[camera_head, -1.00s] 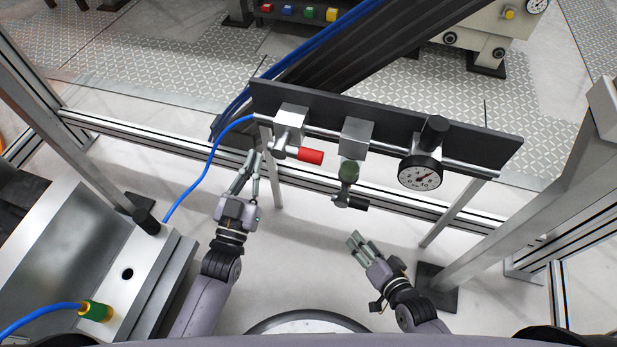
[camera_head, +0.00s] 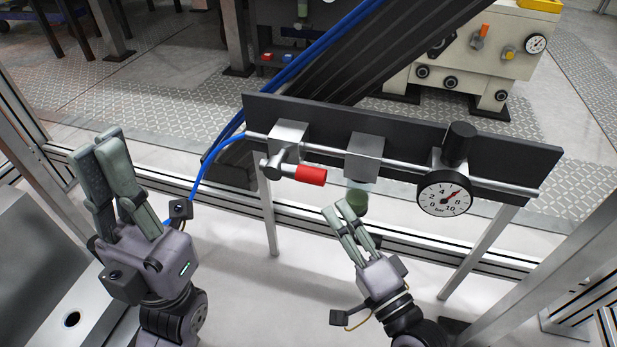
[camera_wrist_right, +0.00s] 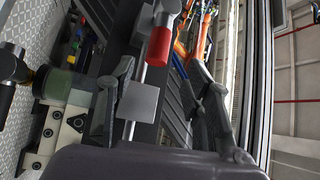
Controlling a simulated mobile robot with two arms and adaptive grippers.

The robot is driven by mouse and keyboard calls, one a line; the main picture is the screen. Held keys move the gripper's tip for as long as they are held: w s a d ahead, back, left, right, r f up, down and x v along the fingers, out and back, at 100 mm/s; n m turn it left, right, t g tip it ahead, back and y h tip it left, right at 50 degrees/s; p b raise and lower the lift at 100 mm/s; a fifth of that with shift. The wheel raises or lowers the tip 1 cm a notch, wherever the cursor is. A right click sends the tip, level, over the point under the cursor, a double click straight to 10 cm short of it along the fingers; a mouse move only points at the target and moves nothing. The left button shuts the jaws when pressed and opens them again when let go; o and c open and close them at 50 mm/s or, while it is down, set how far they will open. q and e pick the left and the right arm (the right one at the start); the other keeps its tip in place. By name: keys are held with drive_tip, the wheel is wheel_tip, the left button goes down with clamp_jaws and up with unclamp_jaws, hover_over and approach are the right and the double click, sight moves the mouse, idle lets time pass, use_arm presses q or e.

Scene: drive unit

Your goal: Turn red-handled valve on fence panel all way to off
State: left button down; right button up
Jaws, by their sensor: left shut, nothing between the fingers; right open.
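The red valve handle (camera_head: 311,175) is on the left of the panel (camera_head: 400,125), below a grey valve block (camera_head: 289,137). Its lever points right, roughly along the pipe. The right wrist view shows the red handle (camera_wrist_right: 160,45) ahead, apart from the spread fingers. My left gripper (camera_head: 110,145) is shut and empty, raised well left of the panel.
A second grey block (camera_head: 364,155) and a pressure gauge (camera_head: 445,192) sit along the pipe to the right. A blue hose (camera_head: 205,170) runs to the panel's left end. Fence rails and posts surround the panel. The floor below it is clear.

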sight(308, 176)
drive_tip(key=b+x, duration=0.2)
drive_tip(key=x, duration=0.9)
drive_tip(key=shift+w+a, duration=0.15)
drive_tip(key=shift+w, duration=0.15)
clamp_jaws()
drive_tip(key=shift+f, duration=0.1)
